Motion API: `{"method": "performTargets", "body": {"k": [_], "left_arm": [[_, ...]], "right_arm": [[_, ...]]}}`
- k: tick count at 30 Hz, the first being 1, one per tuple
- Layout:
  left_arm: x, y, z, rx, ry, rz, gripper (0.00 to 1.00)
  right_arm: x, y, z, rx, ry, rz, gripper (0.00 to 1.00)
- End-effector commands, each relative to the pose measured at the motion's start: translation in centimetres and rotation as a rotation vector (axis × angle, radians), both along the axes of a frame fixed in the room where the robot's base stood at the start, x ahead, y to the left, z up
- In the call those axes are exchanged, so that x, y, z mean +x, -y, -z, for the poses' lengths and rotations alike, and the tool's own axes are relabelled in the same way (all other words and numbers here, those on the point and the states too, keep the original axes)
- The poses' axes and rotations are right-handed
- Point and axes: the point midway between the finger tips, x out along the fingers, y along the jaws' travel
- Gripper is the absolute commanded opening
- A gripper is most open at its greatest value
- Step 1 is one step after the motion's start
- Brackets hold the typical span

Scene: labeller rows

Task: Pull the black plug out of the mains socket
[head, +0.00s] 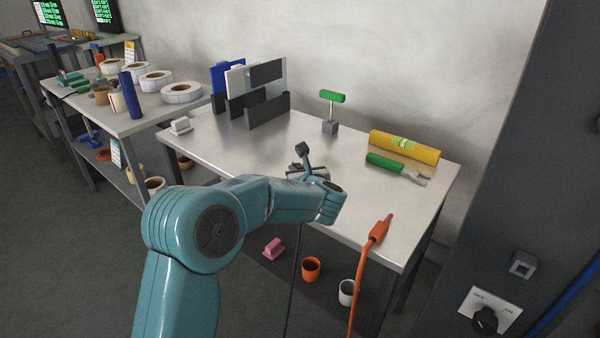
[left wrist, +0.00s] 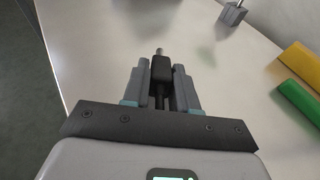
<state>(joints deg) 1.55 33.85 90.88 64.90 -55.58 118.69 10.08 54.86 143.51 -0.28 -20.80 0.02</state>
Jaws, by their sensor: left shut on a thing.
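My left gripper (head: 305,165) is over the metal table. It is shut on the black plug (left wrist: 161,69), with a finger on each side of it in the left wrist view. The plug's metal prong points away from the gripper and is bare, with no socket around it. In the head view the small dark block (head: 302,149) at the fingertips seems to be the plug. A black cable (head: 294,275) hangs down past the table's front edge. A grey box with a square opening (head: 522,264) is on the column at right; I cannot tell if it is the mains socket. My right gripper is not in view.
A green-handled tool (head: 385,161), a yellow roll (head: 404,146), an orange plug-like piece with its cable (head: 379,230) and a dark rack (head: 267,110) are on the table (head: 215,150). An OFF/ON switch (head: 487,318) is at lower right. The table's middle is clear.

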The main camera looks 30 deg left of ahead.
Motion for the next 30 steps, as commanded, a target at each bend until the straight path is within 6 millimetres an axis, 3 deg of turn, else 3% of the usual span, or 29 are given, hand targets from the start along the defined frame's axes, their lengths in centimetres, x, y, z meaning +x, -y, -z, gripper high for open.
{"method": "performTargets", "body": {"k": [8,9,11,22,30], "left_arm": [[0.0,0.0,0.0,0.000,0.001,0.000,0.00],[0.0,0.0,0.0,0.000,0.001,0.000,0.40],[0.0,0.0,0.0,-0.001,0.001,0.000,0.57],[-0.4,0.5,-0.2,-0.001,0.001,0.001,0.57],[-4.1,4.7,-2.0,-0.001,0.002,0.004,0.57]], "right_arm": [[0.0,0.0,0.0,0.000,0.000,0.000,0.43],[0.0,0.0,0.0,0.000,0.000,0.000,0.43],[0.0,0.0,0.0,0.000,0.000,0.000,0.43],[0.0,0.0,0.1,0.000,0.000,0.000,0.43],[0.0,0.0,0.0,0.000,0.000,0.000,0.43]]}}
